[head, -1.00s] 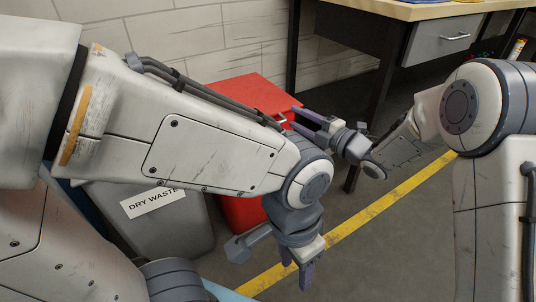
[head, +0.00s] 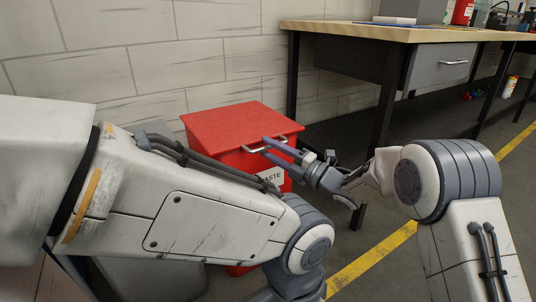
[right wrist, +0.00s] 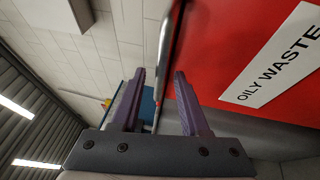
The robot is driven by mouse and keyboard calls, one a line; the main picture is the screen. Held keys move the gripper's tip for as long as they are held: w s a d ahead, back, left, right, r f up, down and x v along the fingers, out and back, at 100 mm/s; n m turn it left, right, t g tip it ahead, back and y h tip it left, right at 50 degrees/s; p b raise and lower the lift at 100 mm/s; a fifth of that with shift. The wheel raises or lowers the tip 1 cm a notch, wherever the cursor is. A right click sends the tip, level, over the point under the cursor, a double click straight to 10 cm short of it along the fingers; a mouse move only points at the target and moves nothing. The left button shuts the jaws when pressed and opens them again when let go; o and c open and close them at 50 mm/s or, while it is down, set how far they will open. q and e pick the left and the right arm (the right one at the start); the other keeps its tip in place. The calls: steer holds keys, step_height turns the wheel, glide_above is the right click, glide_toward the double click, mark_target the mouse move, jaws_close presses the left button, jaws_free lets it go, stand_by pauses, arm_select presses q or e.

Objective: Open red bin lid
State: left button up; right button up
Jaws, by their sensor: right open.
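The red bin (head: 235,165) stands against the wall, with its lid (head: 230,122) down. A silver handle (head: 252,149) is on the lid's front edge. In the right wrist view the handle (right wrist: 168,40) appears as a bar passing between the open fingertips, beside the red front with its "OILY WASTE" label (right wrist: 272,62). My right gripper (head: 265,146) is open at the handle; it also shows in the right wrist view (right wrist: 160,76). I cannot tell whether the fingers touch the handle. My left forearm hides the bin's lower part; my left gripper is out of frame.
A grey bin (head: 150,278) is mostly hidden behind my left arm. A wooden-topped workbench (head: 340,32) with a drawer and dark legs stands to the right of the red bin. Floor with a yellow line (head: 375,255) is open in front.

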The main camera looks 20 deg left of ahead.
steer(key=shift+w+a+r, duration=0.15)
steer(key=shift+a, duration=0.45)
jaws_close()
steer(key=shift+d, duration=0.1)
stand_by(1.0)
